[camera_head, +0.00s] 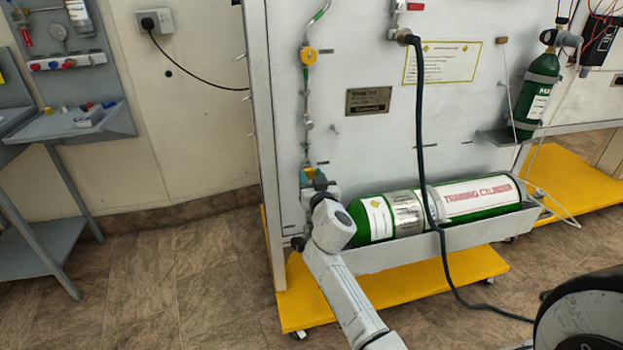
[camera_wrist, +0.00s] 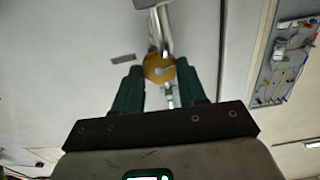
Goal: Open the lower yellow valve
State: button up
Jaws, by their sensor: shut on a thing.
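The lower yellow valve (camera_head: 309,172) sits low on the pipe at the left of the white panel, mostly covered by my gripper (camera_head: 313,180) in the head view. In the wrist view, the valve's round yellow body (camera_wrist: 158,68) lies between the dark green fingers of my gripper (camera_wrist: 159,74), which is shut on it. Finger contact is hard to make out there. Another yellow valve (camera_head: 308,57) is higher on the same pipe, clear of my gripper.
A green training cylinder (camera_head: 470,197) lies in a grey trough (camera_head: 440,242) right of my gripper. A black hose (camera_head: 420,120) hangs before the panel. The yellow base (camera_head: 430,270) juts out below. The floor (camera_head: 170,270) at left is open.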

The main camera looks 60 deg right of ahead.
jog(key=shift+n, duration=0.3)
jog(key=n, duration=0.3)
jog(key=shift+w, duration=0.1)
jog(key=shift+n, duration=2)
jog(key=shift+f, duration=0.1)
jog(key=o, duration=1.1)
jog(key=shift+a, duration=0.1)
jog(key=shift+c, duration=0.2)
jog(key=v, duration=1)
jog(key=shift+s+a, duration=0.25)
jog(key=shift+s, duration=0.1)
